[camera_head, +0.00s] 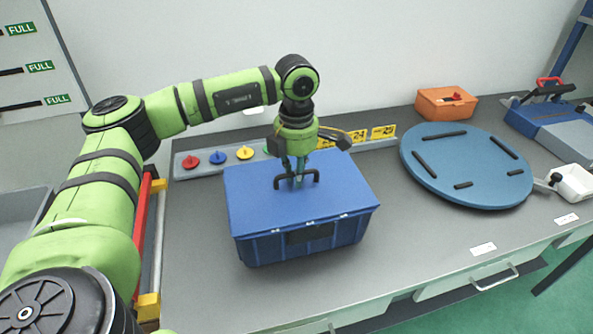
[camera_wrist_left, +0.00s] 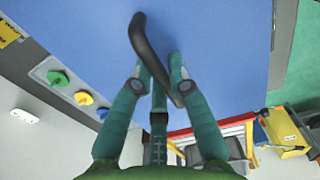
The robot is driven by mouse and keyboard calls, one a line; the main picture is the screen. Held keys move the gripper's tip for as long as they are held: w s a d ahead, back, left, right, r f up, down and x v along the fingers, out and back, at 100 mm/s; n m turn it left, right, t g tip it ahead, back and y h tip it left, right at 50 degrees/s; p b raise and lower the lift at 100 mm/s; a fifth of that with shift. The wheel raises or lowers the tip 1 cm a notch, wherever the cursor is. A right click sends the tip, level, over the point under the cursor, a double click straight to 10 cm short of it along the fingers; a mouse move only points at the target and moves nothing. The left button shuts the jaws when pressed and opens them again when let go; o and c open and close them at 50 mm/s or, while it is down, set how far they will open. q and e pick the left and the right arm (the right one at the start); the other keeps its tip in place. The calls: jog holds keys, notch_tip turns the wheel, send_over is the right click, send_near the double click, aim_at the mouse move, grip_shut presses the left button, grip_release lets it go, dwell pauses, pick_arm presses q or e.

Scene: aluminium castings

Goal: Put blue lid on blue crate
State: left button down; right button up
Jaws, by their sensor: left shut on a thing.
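The blue lid (camera_head: 260,187) lies over the top of the blue crate (camera_head: 290,243) on the grey table. The lid looks level and covers the crate's opening; I cannot tell if it is fully seated. A black handle (camera_head: 312,178) stands up from the lid's middle. My left gripper (camera_head: 298,180) points down and is shut on this handle. In the left wrist view, the fingers (camera_wrist_left: 158,85) are at the black handle (camera_wrist_left: 147,45), with the blue lid (camera_wrist_left: 215,45) filling the background. My right gripper is not in view.
A round blue board (camera_head: 465,165) with black bars lies to the right. An orange box (camera_head: 445,102) stands behind it. A strip with red, blue and yellow knobs (camera_head: 217,158) runs behind the crate. Bare table (camera_head: 410,235) lies right of the crate.

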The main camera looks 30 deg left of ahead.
pick_arm(q)
jog(key=shift+f, duration=0.25)
jog(key=c, duration=1.4)
grip_release()
jog(key=shift+o, duration=1)
jog(key=shift+r, duration=0.1)
jog(key=shift+r, duration=0.2)
notch_tip(320, 180, up, 12)
jog(key=b, duration=0.2)
jog(key=shift+r, duration=0.25)
